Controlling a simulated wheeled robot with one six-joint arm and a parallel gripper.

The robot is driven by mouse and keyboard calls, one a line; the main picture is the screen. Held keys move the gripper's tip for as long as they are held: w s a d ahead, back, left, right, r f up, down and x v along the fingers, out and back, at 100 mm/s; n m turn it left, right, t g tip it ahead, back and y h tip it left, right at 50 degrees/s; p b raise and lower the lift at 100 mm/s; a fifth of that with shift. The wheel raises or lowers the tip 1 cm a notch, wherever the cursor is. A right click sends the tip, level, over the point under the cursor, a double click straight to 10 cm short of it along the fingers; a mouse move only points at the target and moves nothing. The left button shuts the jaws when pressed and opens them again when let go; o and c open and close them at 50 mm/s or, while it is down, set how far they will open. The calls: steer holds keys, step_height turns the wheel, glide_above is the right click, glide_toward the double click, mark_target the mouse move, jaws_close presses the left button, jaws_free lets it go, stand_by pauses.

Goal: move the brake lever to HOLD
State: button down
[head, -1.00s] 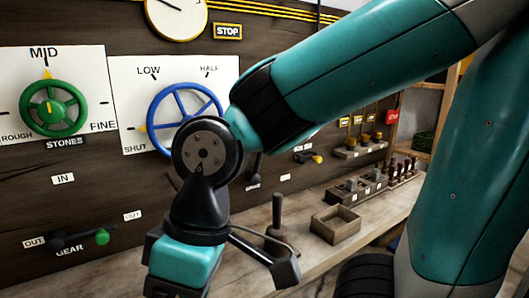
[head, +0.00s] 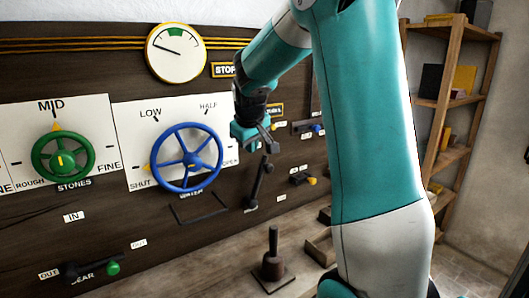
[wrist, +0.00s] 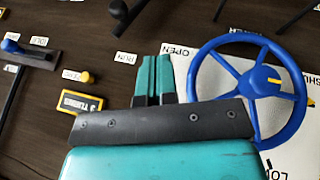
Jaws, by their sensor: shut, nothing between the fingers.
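The brake lever (head: 259,183) is a black bar on the dark panel, right of the blue wheel. In the head view it leans up and slightly right from its lower end. Its dark grip also shows at the top of the wrist view (wrist: 118,11). My gripper (head: 268,146) is near the panel just above the lever's upper end. In the wrist view its two teal and black fingers (wrist: 153,76) are together and empty, with a gap between them and the grip. A small white label (wrist: 125,58) lies left of the fingers; I cannot read it surely.
The blue wheel (head: 186,158) is close beside my gripper. A blue-knobbed lever (wrist: 11,46) is on the other side. An upright dark handle (head: 273,258) stands on the bench below. My arm hides part of the bench.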

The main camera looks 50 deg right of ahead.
steer(key=shift+d+r, duration=0.2)
steer(key=shift+d, duration=0.4)
steer(key=shift+d+r, duration=0.15)
steer(key=shift+d, duration=0.45)
steer(key=d+p+x, duration=0.1)
steer(key=p+x, duration=0.1)
steer(key=x, duration=0.4)
steer(key=s+d+p+x, duration=0.1)
steer(key=d+p+x, duration=0.1)
steer(key=x, duration=0.5)
steer(key=shift+r+p, duration=0.4)
steer(key=shift+p, duration=0.25)
steer(key=shift+s, duration=0.1)
